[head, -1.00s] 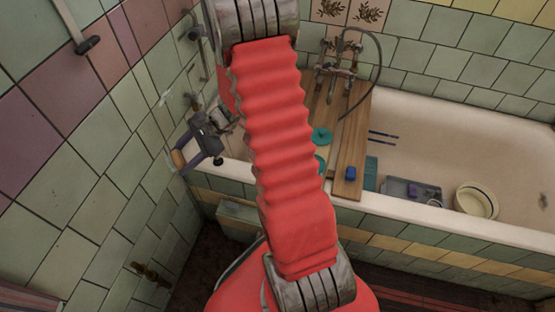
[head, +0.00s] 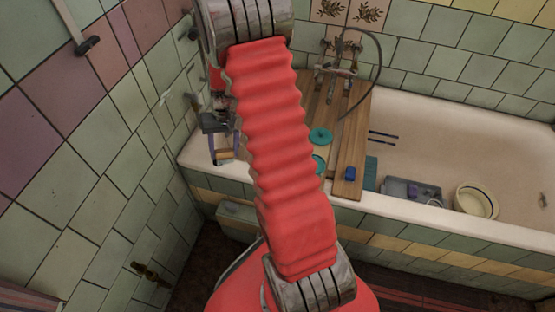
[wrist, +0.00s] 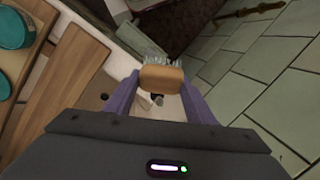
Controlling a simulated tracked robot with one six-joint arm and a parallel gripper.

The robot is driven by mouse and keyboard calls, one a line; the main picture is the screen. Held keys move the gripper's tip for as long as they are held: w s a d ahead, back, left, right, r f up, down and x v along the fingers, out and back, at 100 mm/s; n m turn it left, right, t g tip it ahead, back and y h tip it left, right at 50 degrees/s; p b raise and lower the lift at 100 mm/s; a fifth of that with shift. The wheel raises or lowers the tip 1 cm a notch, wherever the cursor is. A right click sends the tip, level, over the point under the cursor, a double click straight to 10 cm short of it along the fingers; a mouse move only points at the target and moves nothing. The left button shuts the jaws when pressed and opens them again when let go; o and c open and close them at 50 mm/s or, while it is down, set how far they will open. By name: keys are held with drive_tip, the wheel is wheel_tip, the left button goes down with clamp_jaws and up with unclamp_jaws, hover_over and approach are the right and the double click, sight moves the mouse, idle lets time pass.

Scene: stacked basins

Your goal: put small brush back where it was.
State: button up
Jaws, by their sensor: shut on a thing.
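My gripper (head: 222,143) is shut on the small brush (head: 224,155) at the left end of the bathtub in the head view. The wrist view shows the brush (wrist: 162,79) as a tan wooden block with pale bristles, between the two purple fingers of my gripper (wrist: 160,88). The bristles point away from the wrist camera. The brush appears to be held above the tub's corner, left of the wooden boards. My own red arm hides part of the tub end and boards.
Wooden boards (head: 350,150) lie across the bathtub (head: 430,215). Teal round basins (head: 320,136) and a blue block (head: 350,173) are on or beside them. In the tub are two dark sticks, a grey tray (head: 400,187) and a cream bowl (head: 476,202). A tiled wall stands close on the left.

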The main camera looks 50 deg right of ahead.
drive_tip(key=s+d+f+n+t, duration=0.1)
drive_tip(key=s+d+n+t, duration=0.1)
drive_tip(key=d+n, duration=0.3)
drive_tip(key=s+d+n+t, duration=0.2)
drive_tip(key=s+d+n, duration=0.3)
drive_tip(key=d, duration=0.7)
drive_tip(key=shift+s+d+f+n, duration=0.2)
drive_tip(key=shift+d+f+n, duration=0.2)
drive_tip(key=shift+n, duration=0.3)
drive_tip(key=shift+f, duration=3.15)
drive_tip(key=shift+f, duration=1.9)
